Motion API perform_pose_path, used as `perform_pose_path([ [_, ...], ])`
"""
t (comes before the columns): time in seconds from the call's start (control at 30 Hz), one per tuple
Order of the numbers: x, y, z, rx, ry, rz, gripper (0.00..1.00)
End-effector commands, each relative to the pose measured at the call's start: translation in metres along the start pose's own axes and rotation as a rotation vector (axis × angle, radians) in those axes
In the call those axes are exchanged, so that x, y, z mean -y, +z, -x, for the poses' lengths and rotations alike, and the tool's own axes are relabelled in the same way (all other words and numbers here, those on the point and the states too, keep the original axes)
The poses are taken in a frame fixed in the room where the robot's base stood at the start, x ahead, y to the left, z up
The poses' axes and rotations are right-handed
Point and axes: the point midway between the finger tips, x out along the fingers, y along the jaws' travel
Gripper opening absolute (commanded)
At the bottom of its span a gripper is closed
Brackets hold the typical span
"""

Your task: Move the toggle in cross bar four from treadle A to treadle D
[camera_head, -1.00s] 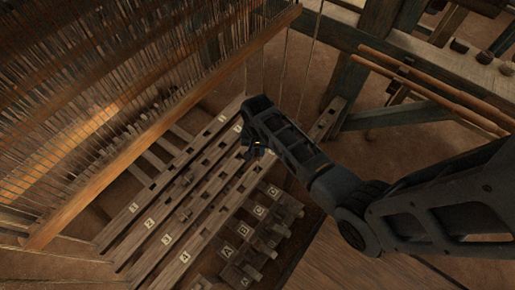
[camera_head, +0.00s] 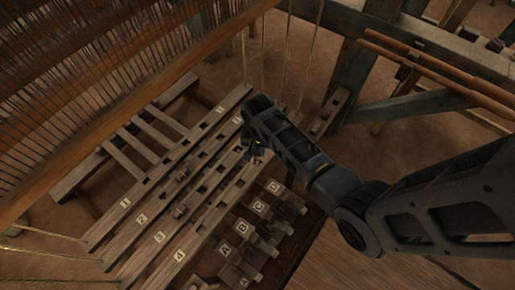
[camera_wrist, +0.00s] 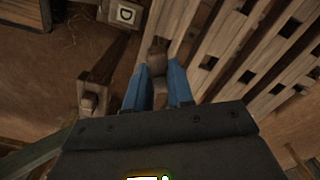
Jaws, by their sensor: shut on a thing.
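My gripper (camera_wrist: 160,88), with two blue fingers in the wrist view, is shut on a brown wooden toggle (camera_wrist: 158,58). The toggle is beside the slotted bars; I cannot tell whether its lower end sits in a slot. In the head view my gripper (camera_head: 256,156) is near the upper right end of cross bar four (camera_head: 197,240), and the toggle is hidden there. Treadle D's label (camera_head: 274,186) is just below the gripper, and shows in the wrist view (camera_wrist: 126,14) at top left.
Cross bars one (camera_head: 132,194), two (camera_head: 150,208) and three lie parallel to bar four. A small toggle (camera_head: 181,210) stands on the bars. Treadles B (camera_head: 241,227) and C (camera_head: 258,206) lie between A and D. The loom's wooden beam (camera_head: 120,125) hangs at upper left.

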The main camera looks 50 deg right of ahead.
Motion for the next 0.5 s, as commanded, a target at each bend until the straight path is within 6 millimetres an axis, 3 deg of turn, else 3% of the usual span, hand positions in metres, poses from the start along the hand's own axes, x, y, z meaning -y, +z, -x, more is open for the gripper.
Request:
perform_pose_path([
  [0.5,0.000,0.000,-0.035,0.000,0.000,0.000,0.00],
])
